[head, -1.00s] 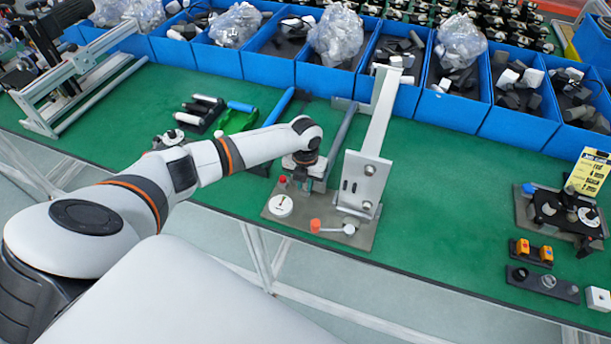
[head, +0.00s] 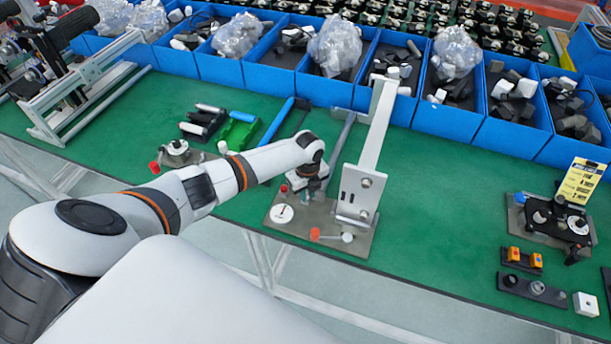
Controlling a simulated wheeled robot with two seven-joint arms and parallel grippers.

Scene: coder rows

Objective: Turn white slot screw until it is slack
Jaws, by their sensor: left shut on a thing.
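The white slot screw appears to be the round white disc with a dark slot mark (head: 281,213), on the front left of a grey-brown fixture plate (head: 335,245). My left gripper (head: 297,184) is on the same plate, behind and slightly right of the disc and apart from it. It points down by a small red knob (head: 284,188). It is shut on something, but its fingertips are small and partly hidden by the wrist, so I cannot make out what. My right gripper is not in view.
A tall white post (head: 362,187) stands right of my left gripper. An orange-red-ended lever (head: 315,233) lies in front of it. Blue bins (head: 480,125) line the back. Another fixture (head: 549,222) stands at right. Green bench (head: 430,210) is clear between the fixtures.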

